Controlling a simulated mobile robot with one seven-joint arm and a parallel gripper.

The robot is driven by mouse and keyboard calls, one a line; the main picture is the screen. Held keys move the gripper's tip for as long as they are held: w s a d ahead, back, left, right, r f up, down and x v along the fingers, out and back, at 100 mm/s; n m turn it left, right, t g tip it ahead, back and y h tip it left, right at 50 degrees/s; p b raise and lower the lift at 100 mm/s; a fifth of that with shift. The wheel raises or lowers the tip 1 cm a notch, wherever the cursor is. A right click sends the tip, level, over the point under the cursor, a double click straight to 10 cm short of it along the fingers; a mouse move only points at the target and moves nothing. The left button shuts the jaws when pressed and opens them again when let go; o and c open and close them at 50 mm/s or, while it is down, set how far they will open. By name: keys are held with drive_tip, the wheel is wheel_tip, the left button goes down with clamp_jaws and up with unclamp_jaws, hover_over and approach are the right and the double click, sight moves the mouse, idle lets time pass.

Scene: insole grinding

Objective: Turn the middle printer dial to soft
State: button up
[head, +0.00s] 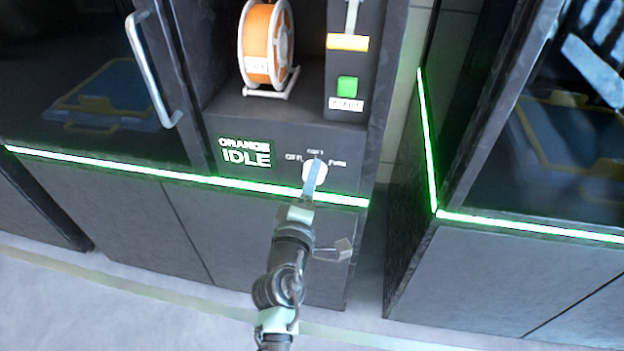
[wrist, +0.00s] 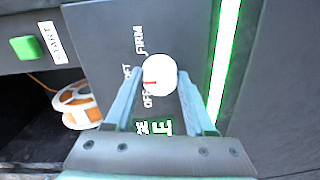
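The middle printer dial (head: 313,168) is a round white knob on the dark panel below the orange spool. Labels OFF, SOFT and FIRM stand around it, at its left, top and right in the head view. In the wrist view the dial (wrist: 160,72) carries a short red mark that points left, to the OFF and SOFT side; which label it meets is hard to tell. My gripper (head: 315,186) is in front of the dial and partly covers it. In the wrist view my gripper (wrist: 161,82) is open, a finger on each side of the dial; contact is unclear.
A sign (head: 245,152) left of the dial reads ORANGE IDLE. A green START button (head: 347,86) and an orange spool (head: 266,45) are above. A green light strip (head: 240,187) runs below the dial. A door handle (head: 152,68) sticks out at the upper left.

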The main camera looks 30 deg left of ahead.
drive_tip(key=o, duration=0.3)
drive_tip(key=shift+o, duration=0.2)
drive_tip(key=v, duration=1.3)
drive_tip(key=w+d+r+m+t+h, duration=0.15)
drive_tip(key=d+r+m, duration=0.25)
drive_tip(key=r, duration=0.6)
drive_tip(key=w+d+r+m+t+h, duration=0.1)
drive_tip(key=w+d+r+m+t, duration=0.2)
drive_tip(key=r, duration=0.6)
drive_tip(key=w+d+r+m+t+h, duration=0.15)
drive_tip(key=d+r+m, duration=0.35)
drive_tip(key=r, duration=0.5)
drive_tip(key=s+d+r+m+t, duration=0.1)
drive_tip(key=s+d+r+m, duration=0.15)
drive_tip(key=r, duration=0.45)
drive_tip(key=s+d+r+m+t, duration=0.2)
drive_tip(key=s+r, duration=0.2)
drive_tip(key=r, duration=0.3)
drive_tip(key=s+d+r+m+t, duration=0.1)
drive_tip(key=s+d+r+m, duration=0.15)
drive_tip(key=r, duration=0.45)
wheel_tip(320, 180, up, 20)
drive_tip(key=p, duration=2)
drive_tip(key=shift+a+h, duration=0.3)
drive_tip(key=shift+a, duration=0.05)
